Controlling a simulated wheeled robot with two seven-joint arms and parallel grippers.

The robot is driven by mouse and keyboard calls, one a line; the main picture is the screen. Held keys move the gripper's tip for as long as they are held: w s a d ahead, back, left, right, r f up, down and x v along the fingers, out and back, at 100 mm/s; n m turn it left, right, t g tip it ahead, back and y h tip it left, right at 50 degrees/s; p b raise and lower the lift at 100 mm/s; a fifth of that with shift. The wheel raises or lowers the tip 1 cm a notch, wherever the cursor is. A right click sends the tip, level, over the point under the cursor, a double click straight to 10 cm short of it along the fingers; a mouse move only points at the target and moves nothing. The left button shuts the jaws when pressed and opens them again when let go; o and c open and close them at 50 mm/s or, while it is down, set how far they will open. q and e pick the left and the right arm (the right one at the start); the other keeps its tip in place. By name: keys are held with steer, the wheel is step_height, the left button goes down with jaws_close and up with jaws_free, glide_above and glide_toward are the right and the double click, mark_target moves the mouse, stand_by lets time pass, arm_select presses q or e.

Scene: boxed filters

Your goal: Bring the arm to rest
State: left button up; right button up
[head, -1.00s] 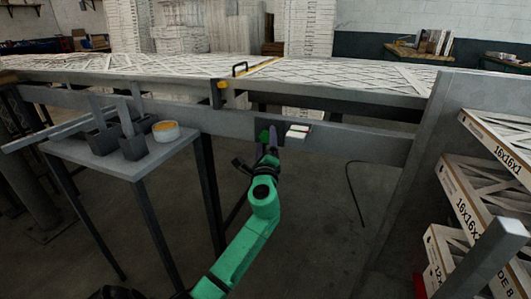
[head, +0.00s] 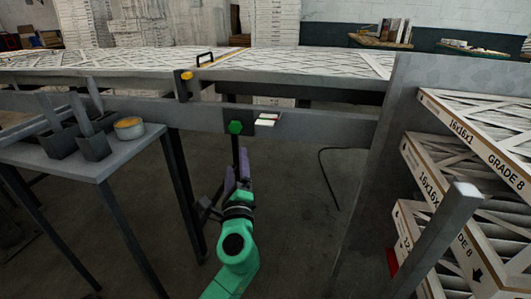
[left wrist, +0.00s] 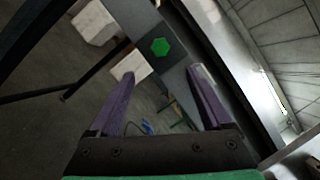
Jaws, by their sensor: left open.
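My left arm comes up from the bottom of the head view, and its gripper (head: 236,174) has purple fingers. The gripper is open and empty, below a green button (head: 235,127) on the grey beam, and looks apart from it. In the left wrist view the two purple fingers (left wrist: 160,78) stand wide apart with nothing held between them. The green button (left wrist: 160,47) shows beyond the fingertips there. My right gripper is not in view.
A grey conveyor frame (head: 320,125) crosses ahead, with a white switch (head: 267,119) beside the button. A small grey table (head: 75,165) with holders and a round tub (head: 129,128) stands left. A shelf with boxed filters (head: 480,130) stands right.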

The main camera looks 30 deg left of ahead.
arm_select(q)
step_height(320, 180, down, 20)
steer(key=w+d+n+g+h+p, duration=0.2)
steer(key=w+g+h+p, duration=0.1)
steer(key=g+h+p, duration=0.4)
steer(key=s+d+f+n+g+h+p, duration=0.1)
steer(key=s+d+f+n+h+p, duration=0.2)
steer(key=s+f+p, duration=0.65)
steer(key=s+d+f+n+g+h+p, duration=0.1)
steer(key=s+f, duration=0.6)
steer(key=s, duration=0.7)
steer(key=s+d+f+n+g+h+p, duration=0.1)
steer(key=s+f+n+g, duration=0.5)
steer(key=s, duration=0.8)
steer(key=shift+s+d+f+n+h+p, duration=0.3)
steer(key=shift+d+f+n+p, duration=0.3)
steer(key=shift+d+n+p, duration=0.35)
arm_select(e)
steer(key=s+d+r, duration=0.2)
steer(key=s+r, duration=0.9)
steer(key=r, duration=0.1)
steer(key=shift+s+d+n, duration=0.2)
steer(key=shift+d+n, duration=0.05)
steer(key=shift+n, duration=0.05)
arm_select(q)
steer(key=shift+w+a, duration=0.1)
steer(key=shift+a, duration=0.05)
